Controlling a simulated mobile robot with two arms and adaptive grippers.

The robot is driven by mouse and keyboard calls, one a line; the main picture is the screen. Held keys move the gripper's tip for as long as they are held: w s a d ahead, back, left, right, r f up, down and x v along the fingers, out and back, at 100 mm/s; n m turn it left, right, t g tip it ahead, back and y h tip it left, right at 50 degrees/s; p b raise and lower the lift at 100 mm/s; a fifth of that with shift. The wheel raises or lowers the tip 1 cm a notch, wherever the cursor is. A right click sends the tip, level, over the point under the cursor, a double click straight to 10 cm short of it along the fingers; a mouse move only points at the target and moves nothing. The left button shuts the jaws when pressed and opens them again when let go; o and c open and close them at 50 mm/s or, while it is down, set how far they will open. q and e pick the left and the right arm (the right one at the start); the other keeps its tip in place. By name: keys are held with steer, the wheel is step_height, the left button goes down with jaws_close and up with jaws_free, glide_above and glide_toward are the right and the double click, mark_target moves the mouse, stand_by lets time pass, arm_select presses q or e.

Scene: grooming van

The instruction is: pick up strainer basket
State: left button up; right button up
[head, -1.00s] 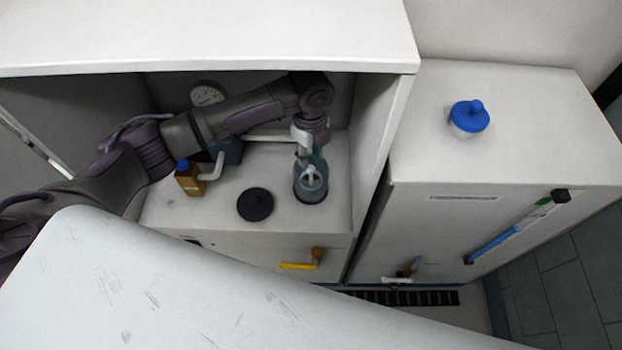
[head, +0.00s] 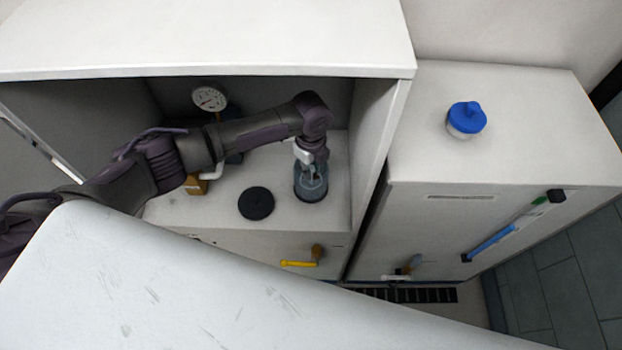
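A clear bluish cylindrical bowl (head: 312,191) with a dark base stands in the recess of the white cabinet. My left gripper (head: 311,172) reaches down from above into the mouth of this bowl. A small pale part shows inside the bowl by the fingertips; it may be the strainer basket, but I cannot make out its shape. The fingers are small and partly hidden, so I cannot tell whether they are open or shut on it. A round black lid (head: 256,203) lies flat to the left of the bowl. My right gripper is not in view.
A round gauge (head: 209,98) stands at the back of the recess. A brown bottle (head: 197,186) is partly hidden by my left arm. A yellow handle (head: 299,263) is on the front below. A blue-capped jar (head: 466,119) stands on the right cabinet.

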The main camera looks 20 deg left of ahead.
arm_select(q)
jaws_close()
steer(key=shift+r, duration=0.1)
steer(key=shift+s+r+b, duration=0.15)
steer(key=shift+r+b, duration=0.2)
steer(key=shift+r, duration=0.1)
step_height(320, 180, up, 10)
steer(key=b, duration=0.1)
steer(key=s+d+b, duration=0.1)
steer(key=s+d, duration=0.1)
steer(key=s, duration=0.7)
steer(key=s+d+b, duration=0.1)
steer(key=s+d, duration=0.2)
steer(key=s, duration=0.7)
steer(key=shift+d+r+b, duration=0.25)
steer(key=shift+b, duration=0.1)
